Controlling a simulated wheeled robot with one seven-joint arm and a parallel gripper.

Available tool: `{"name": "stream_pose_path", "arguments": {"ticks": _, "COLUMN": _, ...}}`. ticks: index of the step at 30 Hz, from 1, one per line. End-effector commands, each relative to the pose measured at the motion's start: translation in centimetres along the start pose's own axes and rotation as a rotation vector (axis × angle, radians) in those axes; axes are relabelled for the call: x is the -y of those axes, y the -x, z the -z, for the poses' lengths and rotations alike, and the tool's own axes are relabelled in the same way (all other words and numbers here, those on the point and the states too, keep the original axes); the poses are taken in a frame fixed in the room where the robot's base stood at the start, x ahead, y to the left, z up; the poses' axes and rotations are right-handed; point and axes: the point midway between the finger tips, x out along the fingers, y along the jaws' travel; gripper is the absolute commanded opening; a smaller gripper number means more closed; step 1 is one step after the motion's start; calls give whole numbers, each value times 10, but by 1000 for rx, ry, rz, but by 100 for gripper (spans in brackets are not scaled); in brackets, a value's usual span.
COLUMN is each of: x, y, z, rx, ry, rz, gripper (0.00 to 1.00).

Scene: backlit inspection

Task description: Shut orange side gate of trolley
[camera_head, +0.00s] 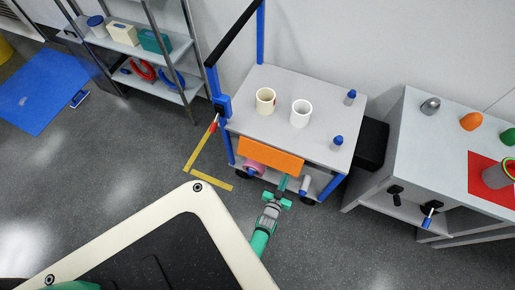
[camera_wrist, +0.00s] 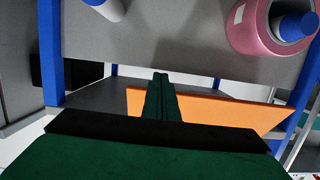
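The orange side gate (camera_head: 270,155) is a flat panel along the near side of the grey trolley (camera_head: 275,85), just below its top deck. It seems to slope outward, but I cannot tell its exact angle. My gripper (camera_head: 283,184) is low at the trolley's near side, by the gate's lower right part. In the wrist view my two green fingers (camera_wrist: 162,97) lie together, shut with nothing seen between them. They cover the left part of the orange gate (camera_wrist: 225,113); I cannot tell whether they touch it.
A pink roll (camera_wrist: 272,25) sits on the trolley's lower shelf. Two cups (camera_head: 265,101) and small blue-topped bottles stand on the top deck. A grey bench (camera_head: 400,135) stands to the right, a shelf rack (camera_head: 180,45) at back left. Yellow tape marks the floor left.

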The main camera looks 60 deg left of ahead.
Motion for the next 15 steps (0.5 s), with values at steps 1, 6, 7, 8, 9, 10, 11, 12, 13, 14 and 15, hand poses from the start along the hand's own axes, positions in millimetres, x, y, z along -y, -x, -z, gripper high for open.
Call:
{"name": "stream_pose_path", "arguments": {"ticks": 1, "x": 1, "y": -3, "z": 8, "rx": -19, "ry": 3, "rz": 3, "gripper": 0}}
{"name": "stream_pose_path", "arguments": {"ticks": 6, "x": 1, "y": 6, "z": 6, "rx": -21, "ry": 3, "rz": 4, "gripper": 0}}
{"name": "stream_pose_path", "arguments": {"ticks": 7, "x": 1, "y": 8, "z": 4, "rx": -21, "ry": 3, "rz": 4, "gripper": 0}}
{"name": "stream_pose_path", "arguments": {"ticks": 8, "x": 1, "y": 11, "z": 3, "rx": -21, "ry": 3, "rz": 4, "gripper": 0}}
{"name": "stream_pose_path", "arguments": {"ticks": 9, "x": 1, "y": 14, "z": 1, "rx": -20, "ry": 3, "rz": 3, "gripper": 0}}
{"name": "stream_pose_path", "arguments": {"ticks": 10, "x": 1, "y": 17, "z": 0, "rx": -19, "ry": 3, "rz": 4, "gripper": 0}}
{"name": "stream_pose_path", "arguments": {"ticks": 11, "x": 1, "y": 20, "z": -2, "rx": -18, "ry": 4, "rz": 3, "gripper": 0}}
{"name": "stream_pose_path", "arguments": {"ticks": 12, "x": 1, "y": 23, "z": -4, "rx": -17, "ry": 4, "rz": 3, "gripper": 0}}
{"name": "stream_pose_path", "arguments": {"ticks": 13, "x": 1, "y": 25, "z": -5, "rx": -16, "ry": 4, "rz": 3, "gripper": 0}}
{"name": "stream_pose_path", "arguments": {"ticks": 14, "x": 1, "y": 28, "z": -6, "rx": -15, "ry": 3, "rz": 3, "gripper": 0}}
{"name": "stream_pose_path", "arguments": {"ticks": 15, "x": 1, "y": 31, "z": -8, "rx": -14, "ry": 3, "rz": 3, "gripper": 0}}
